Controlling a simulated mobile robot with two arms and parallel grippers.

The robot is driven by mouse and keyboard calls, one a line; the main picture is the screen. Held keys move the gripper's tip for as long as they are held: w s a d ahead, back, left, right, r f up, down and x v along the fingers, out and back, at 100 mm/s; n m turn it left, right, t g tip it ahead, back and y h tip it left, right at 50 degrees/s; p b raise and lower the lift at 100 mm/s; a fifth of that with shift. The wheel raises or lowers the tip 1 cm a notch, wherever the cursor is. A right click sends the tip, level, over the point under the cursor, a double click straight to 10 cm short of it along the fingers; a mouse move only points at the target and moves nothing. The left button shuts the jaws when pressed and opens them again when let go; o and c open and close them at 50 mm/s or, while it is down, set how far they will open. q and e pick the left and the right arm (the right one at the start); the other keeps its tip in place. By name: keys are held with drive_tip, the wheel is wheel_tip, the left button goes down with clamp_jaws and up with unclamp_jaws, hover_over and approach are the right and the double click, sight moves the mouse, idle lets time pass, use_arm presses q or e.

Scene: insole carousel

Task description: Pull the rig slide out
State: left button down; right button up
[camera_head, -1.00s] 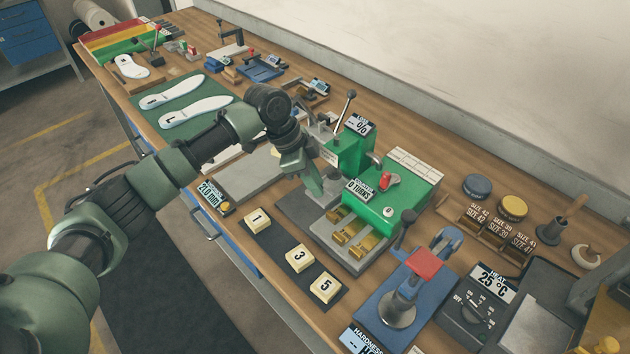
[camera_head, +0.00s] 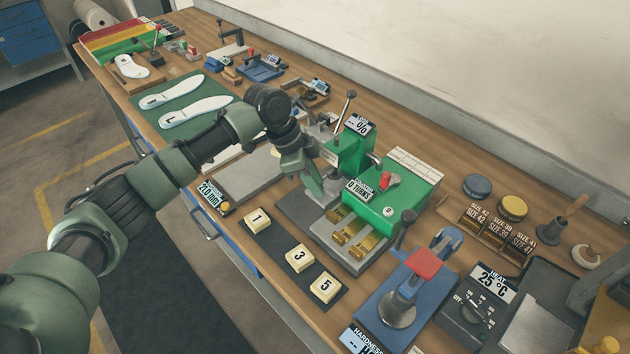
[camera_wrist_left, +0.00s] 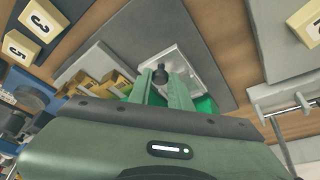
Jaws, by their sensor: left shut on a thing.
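The rig is a green machine (camera_head: 352,152) with a "loft %" display, near the middle of the bench in the head view. Its slide shows in the left wrist view as a silver metal plate (camera_wrist_left: 188,62) with a black knob (camera_wrist_left: 160,75). My left gripper (camera_head: 318,194) reaches down at the rig's front in the head view. In the left wrist view its two fingers (camera_wrist_left: 164,82) are shut on the black knob. The gripper hides most of the slide in the head view. My right gripper is in neither view.
A green counter press (camera_head: 395,200) with brass blocks stands just right of the rig. Number blocks 1, 3 and 5 (camera_head: 299,258) lie on a dark strip (camera_head: 272,244) near the front edge. A grey plate (camera_head: 240,178) lies left of the gripper.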

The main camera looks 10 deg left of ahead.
use_arm(q)
drive_tip(key=shift+s+a+r+p, duration=0.1)
drive_tip(key=shift+s+a+p, duration=0.1)
drive_tip(key=shift+p, duration=0.1)
drive_tip(key=s+a+p, duration=0.1)
drive_tip(key=s, duration=0.1)
drive_tip(key=s+a+p, duration=0.1)
drive_tip(key=s+p, duration=0.1)
drive_tip(key=s+a+p, duration=0.1)
drive_tip(key=s+a, duration=0.1)
drive_tip(key=shift+s+p, duration=0.15)
drive_tip(key=shift+p, duration=0.25)
drive_tip(key=shift+s+a, duration=0.1)
drive_tip(key=c, duration=1.3)
unclamp_jaws()
